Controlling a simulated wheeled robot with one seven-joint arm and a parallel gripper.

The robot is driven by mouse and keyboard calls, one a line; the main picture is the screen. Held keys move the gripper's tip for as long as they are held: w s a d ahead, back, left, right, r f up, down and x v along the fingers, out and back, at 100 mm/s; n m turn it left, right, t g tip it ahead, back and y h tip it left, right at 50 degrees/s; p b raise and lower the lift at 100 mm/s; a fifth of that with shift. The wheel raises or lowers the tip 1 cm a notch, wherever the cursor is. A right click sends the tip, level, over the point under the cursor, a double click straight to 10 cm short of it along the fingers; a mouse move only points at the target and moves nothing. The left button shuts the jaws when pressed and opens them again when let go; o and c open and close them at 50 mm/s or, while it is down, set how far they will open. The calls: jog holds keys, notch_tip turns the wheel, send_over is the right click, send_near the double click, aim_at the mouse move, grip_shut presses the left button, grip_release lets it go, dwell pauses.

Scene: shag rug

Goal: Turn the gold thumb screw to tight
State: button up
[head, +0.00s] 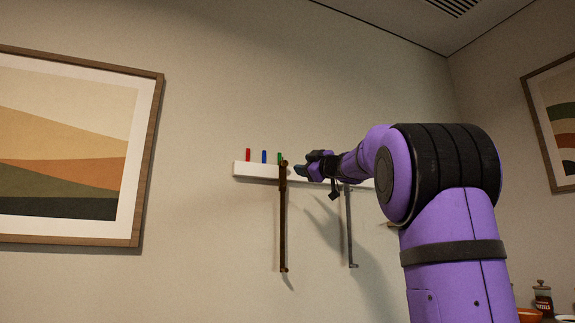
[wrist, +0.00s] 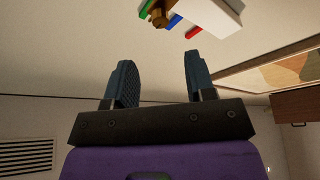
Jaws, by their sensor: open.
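In the head view a bronze-brown bar (head: 283,225) hangs down from a white rail (head: 256,171) on the wall, with a knobbed top at the rail. In the wrist view a gold-brown knobbed part (wrist: 158,14) shows at the top edge, next to the rail; I cannot tell whether it is the thumb screw or the bar's top. My gripper (head: 301,171) is just right of the bar's top in the head view. In the wrist view its two blue-grey fingers (wrist: 158,65) are apart with nothing between them, and the gold-brown part is beyond them.
Red (head: 248,154), blue (head: 264,156) and green (head: 280,158) pegs stand on the rail. A grey bar (head: 350,230) hangs farther right, below my arm. A framed picture (head: 75,145) is on the wall at left. Bare wall lies between picture and rail.

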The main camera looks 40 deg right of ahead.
aim_at(286, 163)
jog(key=x, duration=0.9)
jog(key=shift+w, duration=0.25)
jog(key=c, duration=0.9)
